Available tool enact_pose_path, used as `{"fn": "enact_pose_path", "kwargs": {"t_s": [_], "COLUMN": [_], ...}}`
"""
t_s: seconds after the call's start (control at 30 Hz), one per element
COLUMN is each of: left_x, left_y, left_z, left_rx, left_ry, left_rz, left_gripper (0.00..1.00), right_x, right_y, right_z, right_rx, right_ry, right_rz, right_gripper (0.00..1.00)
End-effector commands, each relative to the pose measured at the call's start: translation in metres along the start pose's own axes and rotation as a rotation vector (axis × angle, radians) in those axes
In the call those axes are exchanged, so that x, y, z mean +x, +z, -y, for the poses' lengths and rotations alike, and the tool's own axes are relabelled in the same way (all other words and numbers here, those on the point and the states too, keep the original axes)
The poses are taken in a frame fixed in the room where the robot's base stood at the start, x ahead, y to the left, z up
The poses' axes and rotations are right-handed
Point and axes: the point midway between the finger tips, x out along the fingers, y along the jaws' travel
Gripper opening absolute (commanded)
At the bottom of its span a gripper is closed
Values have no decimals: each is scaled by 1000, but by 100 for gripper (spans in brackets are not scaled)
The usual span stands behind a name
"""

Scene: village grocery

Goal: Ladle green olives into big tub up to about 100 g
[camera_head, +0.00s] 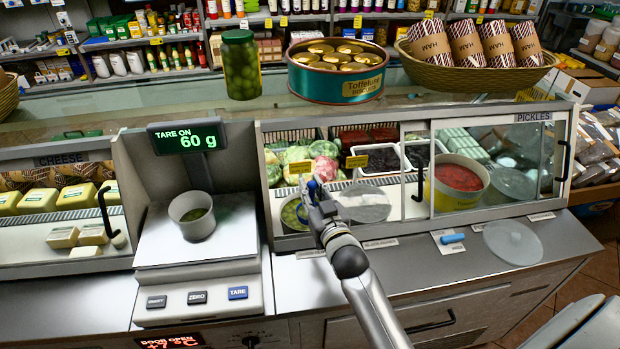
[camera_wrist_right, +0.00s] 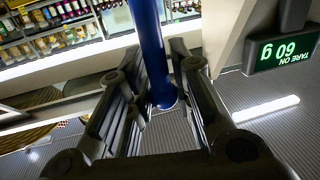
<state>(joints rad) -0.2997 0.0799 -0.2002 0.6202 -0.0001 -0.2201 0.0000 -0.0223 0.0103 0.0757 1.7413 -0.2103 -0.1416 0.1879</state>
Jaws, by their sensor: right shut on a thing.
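A grey tub (camera_head: 192,228) stands on the white plate of the scale (camera_head: 150,248), with a few green olives at its bottom. The scale's display (camera_head: 188,137) reads TARE ON 60 g. A container of green olives (camera_head: 292,215) sits in the open part of the glass case, partly hidden by my right gripper (camera_head: 318,192). That gripper is shut on the blue handle of the ladle, and the handle (camera_wrist_right: 147,45) runs up between the fingers in the right wrist view. The ladle's bowl cannot be made out. My left gripper is not in view.
Glass panes (camera_head: 490,165) close off the case's right part. A jar (camera_head: 241,65), a teal tin (camera_head: 336,85) and a basket (camera_head: 480,77) stand on top.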

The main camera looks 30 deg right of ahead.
Motion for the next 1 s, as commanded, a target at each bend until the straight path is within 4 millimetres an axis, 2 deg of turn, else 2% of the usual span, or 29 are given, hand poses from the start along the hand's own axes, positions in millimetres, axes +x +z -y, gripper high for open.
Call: {"fn": "enact_pose_path", "kwargs": {"t_s": [0.2,0.8,1.0], "left_x": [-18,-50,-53], "left_y": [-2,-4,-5], "left_z": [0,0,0], "left_rx": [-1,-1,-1], "left_ry": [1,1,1], "left_rz": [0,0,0], "left_gripper": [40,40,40], "right_x": [-24,-87,-96], "right_y": [-9,-22,-22], "right_z": [4,16,17], "right_rx": [0,1,0], "right_ry": [1,0,0], "right_rz": [0,0,-2], "right_gripper": [0,0,0]}}
